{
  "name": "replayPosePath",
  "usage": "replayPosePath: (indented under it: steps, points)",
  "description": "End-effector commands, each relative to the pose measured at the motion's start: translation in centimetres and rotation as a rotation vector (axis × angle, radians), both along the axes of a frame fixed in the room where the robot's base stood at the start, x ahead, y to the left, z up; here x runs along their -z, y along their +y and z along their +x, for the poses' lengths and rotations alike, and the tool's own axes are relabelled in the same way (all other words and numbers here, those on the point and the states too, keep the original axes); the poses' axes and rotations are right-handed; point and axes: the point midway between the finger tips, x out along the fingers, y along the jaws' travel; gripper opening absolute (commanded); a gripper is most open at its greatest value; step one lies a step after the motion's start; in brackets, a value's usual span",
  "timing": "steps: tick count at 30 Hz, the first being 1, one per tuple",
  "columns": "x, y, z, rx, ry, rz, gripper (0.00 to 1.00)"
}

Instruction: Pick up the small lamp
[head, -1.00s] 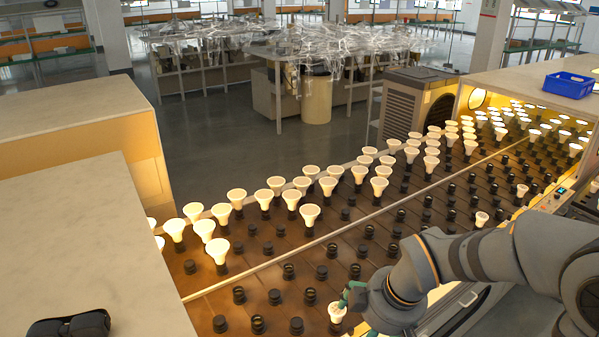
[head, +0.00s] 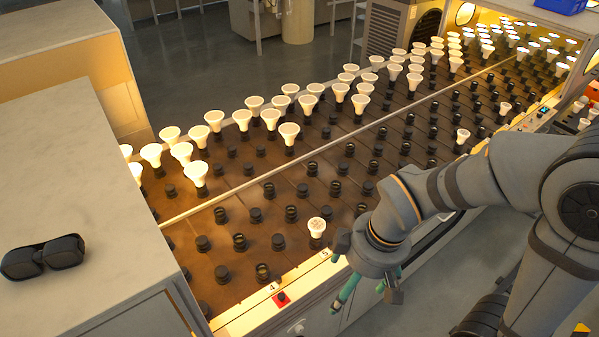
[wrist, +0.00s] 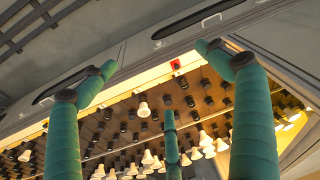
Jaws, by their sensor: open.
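A small lit lamp (head: 317,227) with a pale round face stands upright in a socket near the front edge of the burn-in deck. A pale bulb in the wrist view (wrist: 143,108) may be the same lamp; I cannot be sure. My gripper (head: 362,293) is open, with green fingers pointing down. It is right of and below the lamp in the head view, apart from it, over the deck's front side. In the wrist view, the spread fingers (wrist: 157,58) have nothing between them.
The deck (head: 225,262) holds many empty black sockets and rows of larger lit bulbs (head: 289,133). Similar small lamps (head: 463,135) stand farther right. A red button (head: 281,298) sits on the front rim. Dark glasses (head: 42,257) lie on the left counter (head: 70,165).

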Motion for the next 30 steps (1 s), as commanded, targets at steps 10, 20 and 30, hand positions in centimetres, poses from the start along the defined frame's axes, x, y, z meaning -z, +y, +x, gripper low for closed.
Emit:
replayPosePath:
  steps: [10,20,30]
  points:
    - [0.0,0.1,0.1,-0.001,-0.001,0.001,0.69]
    - [0.2,-0.1,0.5,0.004,-0.001,-0.001,0.68]
    - [6.5,-8.8,13.7,0.139,0.021,-0.074,0.68]
